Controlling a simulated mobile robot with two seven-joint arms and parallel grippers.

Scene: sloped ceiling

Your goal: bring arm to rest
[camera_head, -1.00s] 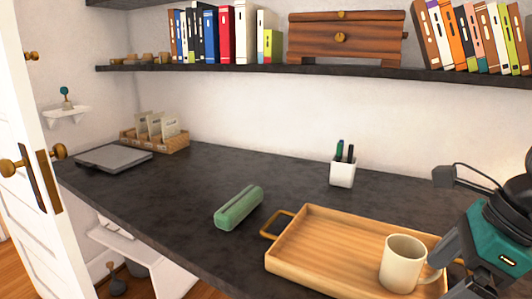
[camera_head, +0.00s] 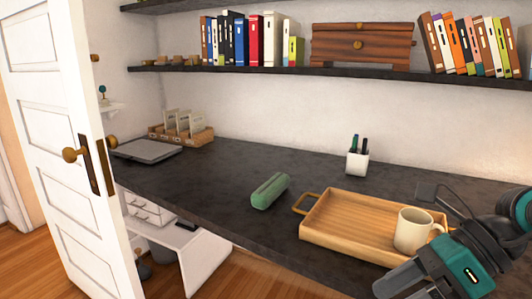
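My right arm comes in from the right edge in the head view. Its gripper (camera_head: 392,287) is at the lower right, in front of the wooden tray's near right part. Its fingertips are close together in the picture, and I cannot tell whether they are open or shut. A cream mug (camera_head: 412,231) stands in the right part of the wooden tray (camera_head: 335,231), just behind the arm. The tray lies on the dark desk (camera_head: 225,185). My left gripper is not in view.
A green case (camera_head: 270,190) lies left of the tray. A white pen cup (camera_head: 357,162) stands behind it. A laptop (camera_head: 147,150) and a wooden file box (camera_head: 181,136) are at the far left. An open white door (camera_head: 70,190) stands left. Shelves run above the desk.

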